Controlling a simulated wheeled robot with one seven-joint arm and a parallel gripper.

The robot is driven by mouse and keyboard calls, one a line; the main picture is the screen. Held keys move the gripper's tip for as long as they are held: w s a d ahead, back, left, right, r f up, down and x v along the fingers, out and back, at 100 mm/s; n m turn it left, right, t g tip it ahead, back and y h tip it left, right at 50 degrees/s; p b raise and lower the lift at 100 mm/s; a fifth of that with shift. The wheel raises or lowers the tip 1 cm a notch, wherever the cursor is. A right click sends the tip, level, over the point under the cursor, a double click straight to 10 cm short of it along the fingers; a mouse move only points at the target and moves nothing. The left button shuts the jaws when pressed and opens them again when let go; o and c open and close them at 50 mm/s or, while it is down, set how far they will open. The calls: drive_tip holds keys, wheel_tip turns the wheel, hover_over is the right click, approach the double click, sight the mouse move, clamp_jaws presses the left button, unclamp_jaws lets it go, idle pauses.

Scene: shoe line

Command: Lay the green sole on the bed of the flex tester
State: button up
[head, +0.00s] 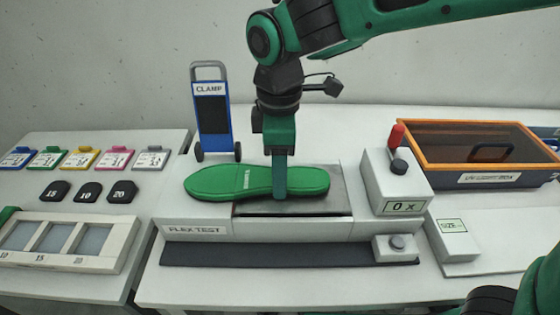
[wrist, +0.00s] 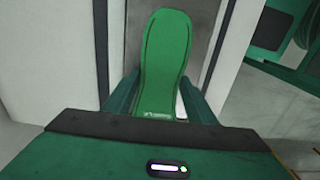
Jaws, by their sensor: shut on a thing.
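The green sole (head: 225,183) is at the flex tester (head: 195,228), lying level across the top of it in the head view. Its wide end reaches left past the dark metal bed (head: 290,207); its other end is over the bed. I cannot tell whether it touches the bed. My gripper (head: 281,190) points down and is shut on the sole near its middle. In the wrist view the sole (wrist: 167,55) extends away from between my gripper's two fingers (wrist: 160,100). The part of the sole under the gripper body is hidden.
A blue clamp stand (head: 212,135) is behind the tester. A counter box with a red-topped lever (head: 395,180) is at its right, beside an orange-rimmed box (head: 480,180). A dark strip (head: 270,254) runs along the front. Colored tags and black weights (head: 88,192) are at left.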

drive_tip(key=shift+f, duration=0.1)
drive_tip(key=o, duration=1.3)
wheel_tip(320, 180, up, 11)
drive_tip(key=shift+w+f, duration=0.1)
